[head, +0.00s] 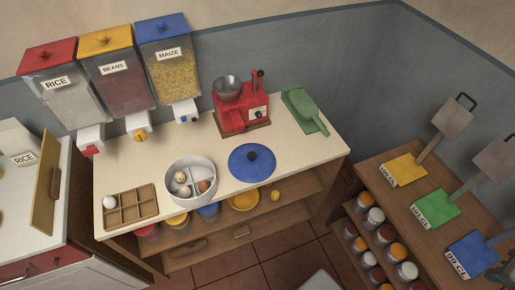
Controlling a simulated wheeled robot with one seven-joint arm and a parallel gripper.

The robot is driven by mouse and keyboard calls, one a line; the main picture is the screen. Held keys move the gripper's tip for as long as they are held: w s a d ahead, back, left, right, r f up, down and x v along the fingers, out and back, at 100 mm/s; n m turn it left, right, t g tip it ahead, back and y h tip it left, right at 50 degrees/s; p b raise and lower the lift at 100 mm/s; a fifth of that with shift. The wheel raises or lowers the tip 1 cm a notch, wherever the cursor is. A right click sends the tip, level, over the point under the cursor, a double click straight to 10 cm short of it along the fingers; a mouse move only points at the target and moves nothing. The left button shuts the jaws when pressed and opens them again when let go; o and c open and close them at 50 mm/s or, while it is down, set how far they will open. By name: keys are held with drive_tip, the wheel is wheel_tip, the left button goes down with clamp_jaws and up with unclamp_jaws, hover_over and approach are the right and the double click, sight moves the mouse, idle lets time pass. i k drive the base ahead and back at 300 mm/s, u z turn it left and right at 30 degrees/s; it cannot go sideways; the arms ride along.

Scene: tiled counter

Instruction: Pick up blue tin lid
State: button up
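The blue tin lid (240,168) is a round, flat, blue disc with a small darker knob in its middle. It lies knob up on the pale counter top (300,152), near the front edge, right of a white round bowl. Nothing covers it, and there is bare counter around it. My gripper is not clearly seen in the head view, so its distance from the lid and its opening do not show.
The white bowl (170,190) holds egg-like pieces; a wooden divided tray (130,207) lies further left. Dispensers (169,73) hang on the wall. A brown side shelf (405,207) is at right.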

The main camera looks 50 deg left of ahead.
sight(249, 163)
drive_tip(key=u, duration=0.7)
drive_tip(key=i, duration=0.9)
drive_tip(key=u, duration=1.5)
drive_tip(key=i, duration=0.45)
drive_tip(key=u, duration=0.3)
